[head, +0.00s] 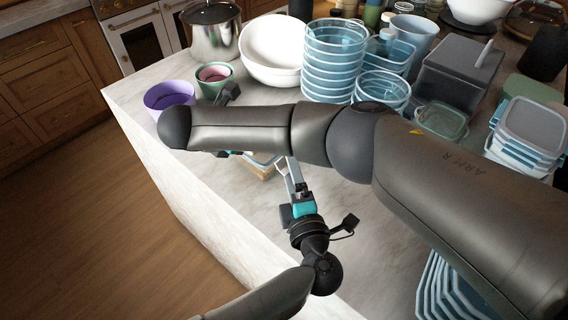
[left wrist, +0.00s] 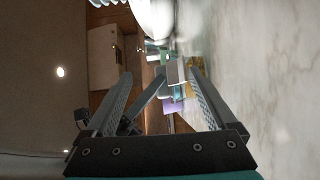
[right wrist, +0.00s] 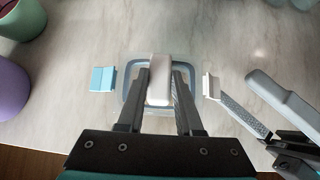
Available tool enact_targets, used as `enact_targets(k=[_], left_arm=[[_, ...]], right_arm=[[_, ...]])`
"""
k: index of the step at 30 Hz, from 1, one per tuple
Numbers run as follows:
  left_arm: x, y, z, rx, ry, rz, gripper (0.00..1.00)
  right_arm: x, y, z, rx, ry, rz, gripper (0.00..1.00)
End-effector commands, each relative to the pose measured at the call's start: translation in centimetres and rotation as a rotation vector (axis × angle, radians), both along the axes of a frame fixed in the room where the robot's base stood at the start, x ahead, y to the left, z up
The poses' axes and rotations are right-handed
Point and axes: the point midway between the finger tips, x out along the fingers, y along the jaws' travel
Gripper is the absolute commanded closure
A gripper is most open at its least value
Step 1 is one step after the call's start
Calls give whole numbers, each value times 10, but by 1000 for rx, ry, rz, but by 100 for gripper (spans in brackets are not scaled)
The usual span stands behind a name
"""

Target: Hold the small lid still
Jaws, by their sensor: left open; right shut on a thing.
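The small lid (right wrist: 131,103) is a clear square with a blue rim, under my right gripper in the right wrist view. A pale upright block (right wrist: 158,80) at its middle is between my right fingers (right wrist: 162,75); it looks like the lid's handle. A blue tab (right wrist: 103,79) lies at its left and a white tab (right wrist: 210,87) at its right. In the head view my right arm hides most of the lid.
A purple bowl (head: 170,97), a green cup (head: 214,80), a white bowl (head: 273,50) and stacked blue containers (head: 330,70) stand behind my right arm. More containers (head: 530,125) crowd the right side. The marble counter's edge (head: 180,205) is close on the left.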

Motion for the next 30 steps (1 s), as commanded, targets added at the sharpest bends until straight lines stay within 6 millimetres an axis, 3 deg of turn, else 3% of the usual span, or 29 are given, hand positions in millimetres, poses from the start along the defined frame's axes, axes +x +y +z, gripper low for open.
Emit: enact_targets(k=[30], left_arm=[[3, -1, 10, -1, 1, -1, 10]], right_arm=[[-1, 0, -3, 3, 5, -1, 100]])
